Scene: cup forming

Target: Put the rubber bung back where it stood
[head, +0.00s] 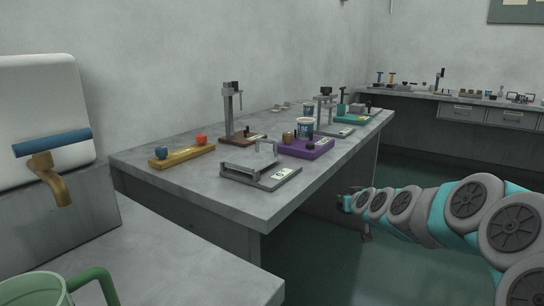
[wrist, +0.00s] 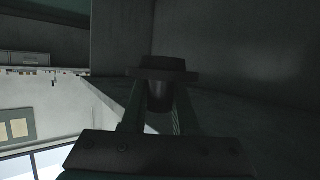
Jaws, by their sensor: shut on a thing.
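My gripper (wrist: 158,112) is shut on a dark, tapered piece with a wide flat rim, which looks like the rubber bung (wrist: 163,66). The bung sits between the two fingers in the wrist view, its rim away from the palm. In the head view my gripper (head: 345,203) is at the far end of my arm, low and to the right of the long grey table (head: 215,193). The bung is too small and dark to make out there. I cannot tell which spot on the table was the bung's place.
On the table stand a yellow block (head: 183,156) with blue and red knobs, a press stand (head: 230,112), a grey metal fixture (head: 262,178), a purple base (head: 308,150), a white-blue tub (head: 304,127) and a teal base (head: 354,118). The near front corner of the table is bare.

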